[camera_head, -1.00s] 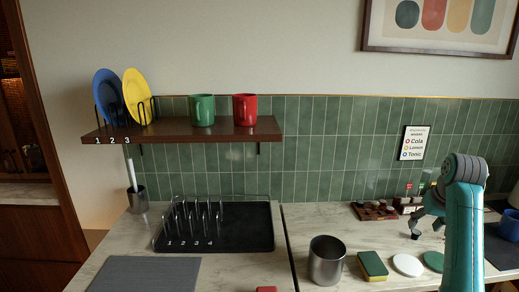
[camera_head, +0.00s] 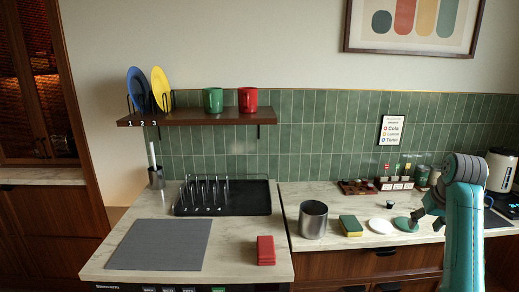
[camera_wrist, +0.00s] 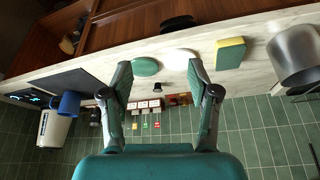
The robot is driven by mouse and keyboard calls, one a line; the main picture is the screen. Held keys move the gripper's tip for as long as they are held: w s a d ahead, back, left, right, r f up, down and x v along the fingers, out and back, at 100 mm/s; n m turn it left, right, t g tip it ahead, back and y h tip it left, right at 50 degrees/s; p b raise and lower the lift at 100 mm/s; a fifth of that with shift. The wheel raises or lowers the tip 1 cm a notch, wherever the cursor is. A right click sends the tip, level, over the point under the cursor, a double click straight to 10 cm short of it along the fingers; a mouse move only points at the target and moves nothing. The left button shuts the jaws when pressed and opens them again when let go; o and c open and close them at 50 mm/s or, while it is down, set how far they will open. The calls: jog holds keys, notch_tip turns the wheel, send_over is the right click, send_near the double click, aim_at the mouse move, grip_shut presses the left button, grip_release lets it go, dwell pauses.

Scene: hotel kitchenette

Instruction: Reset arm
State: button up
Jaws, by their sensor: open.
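My gripper (camera_wrist: 160,80) is open and empty in the wrist view, with its two fingers spread apart. In the head view my gripper (camera_head: 416,216) shows small and dark, beside the teal arm, in front of the right counter near a green disc (camera_head: 405,224). In the wrist view the green disc (camera_wrist: 146,66) and a white disc (camera_wrist: 178,58) lie on the counter between and beyond the fingers. Nothing is between the fingertips.
A metal canister (camera_head: 313,220), a yellow-green sponge (camera_head: 350,226) and the white disc (camera_head: 381,226) stand along the right counter (camera_head: 300,245). A black dish rack (camera_head: 245,199), grey mat (camera_head: 160,245) and red block (camera_head: 265,250) are on the left counter. A shelf (camera_head: 190,119) holds mugs and plates.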

jog(key=s+a+f+t, duration=0.1)
jog(key=s+a+f, duration=0.15)
jog(key=f, duration=0.55)
jog(key=s+a+f+t, duration=0.1)
jog(key=a+f, duration=0.2)
jog(key=f, duration=0.5)
jog(key=s+a+f, duration=0.1)
jog(key=a+f, duration=0.2)
jog(key=f, duration=0.4)
jog(key=s+a+f+n+t, duration=0.1)
jog(key=s+a+f+t, duration=0.1)
jog(key=s+a+f, duration=0.45)
jog(key=s+a+f+t, duration=0.1)
jog(key=s+a+f, duration=0.3)
jog(key=s+f, duration=0.55)
jog(key=s+a+r+t, duration=0.15)
jog(key=s+a, duration=0.25)
jog(key=s, duration=0.7)
jog(key=s+a+r+t, duration=0.1)
jog(key=s+a+r, duration=0.2)
jog(key=s, duration=0.8)
jog(key=s+a+r+n+t+y, duration=0.1)
jog(key=s+a+r+t, duration=0.2)
jog(key=s+r, duration=1.2)
jog(key=shift+s+r+n, duration=0.2)
jog(key=shift+s+n, duration=0.1)
jog(key=shift+s, duration=0.2)
